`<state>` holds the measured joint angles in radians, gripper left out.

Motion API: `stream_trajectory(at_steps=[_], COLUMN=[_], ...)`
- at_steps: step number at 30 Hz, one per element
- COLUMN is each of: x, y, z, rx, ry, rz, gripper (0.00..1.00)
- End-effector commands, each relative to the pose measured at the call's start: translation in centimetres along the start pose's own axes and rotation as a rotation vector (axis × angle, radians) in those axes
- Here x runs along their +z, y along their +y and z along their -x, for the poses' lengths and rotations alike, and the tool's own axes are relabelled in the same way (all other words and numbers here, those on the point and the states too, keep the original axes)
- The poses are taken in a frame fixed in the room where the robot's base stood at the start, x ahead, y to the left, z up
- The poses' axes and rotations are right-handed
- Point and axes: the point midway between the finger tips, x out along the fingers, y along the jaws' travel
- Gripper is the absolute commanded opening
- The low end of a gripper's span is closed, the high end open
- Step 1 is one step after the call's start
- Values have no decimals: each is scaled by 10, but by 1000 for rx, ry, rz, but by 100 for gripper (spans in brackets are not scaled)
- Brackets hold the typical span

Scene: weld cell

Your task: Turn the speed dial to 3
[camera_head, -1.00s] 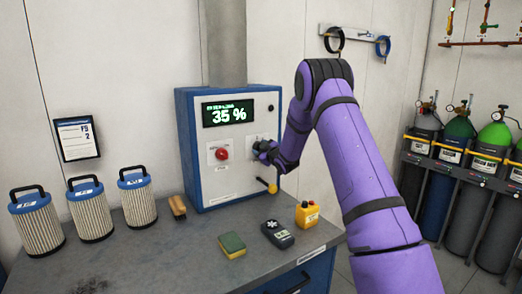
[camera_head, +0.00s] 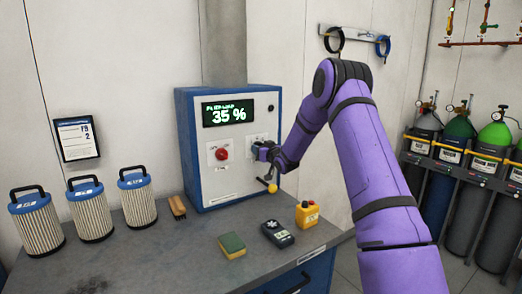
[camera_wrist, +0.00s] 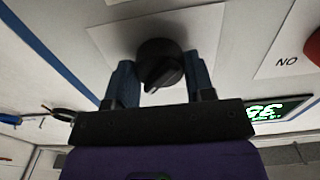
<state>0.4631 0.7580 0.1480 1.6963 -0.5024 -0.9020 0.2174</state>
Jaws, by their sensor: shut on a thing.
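The speed dial is a round black knob (camera_wrist: 160,62) on a pale plate, seen in the wrist view between the two fingers of my gripper (camera_wrist: 162,82). The fingers are shut on it from both sides. In the head view my gripper (camera_head: 262,151) is at the right half of the control box front (camera_head: 215,185) and hides most of the dial. The dial's pointer and numbers cannot be read. The display (camera_head: 227,112) on the box reads 35 %.
A red button (camera_head: 222,154) is left of my gripper, and a yellow-knobbed lever (camera_head: 272,188) is below it.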

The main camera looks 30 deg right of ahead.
Motion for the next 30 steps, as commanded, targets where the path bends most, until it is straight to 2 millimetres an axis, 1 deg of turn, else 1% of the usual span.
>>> stream_trajectory(at_steps=[15, 16, 17, 18, 19, 26, 30], x=[2, 2, 2, 2, 2, 1, 1], y=[0, 0, 0, 0, 0, 0, 0], z=[1, 1, 0, 0, 0, 0, 7], rx=[0, 0, 0, 0, 0, 0, 1], ry=[-4, -4, -4, -3, -3, -2, -2], rz=[-19, -19, -18, -18, -18, -17, -17], gripper=[26, 56, 63, 72, 75, 75, 75])
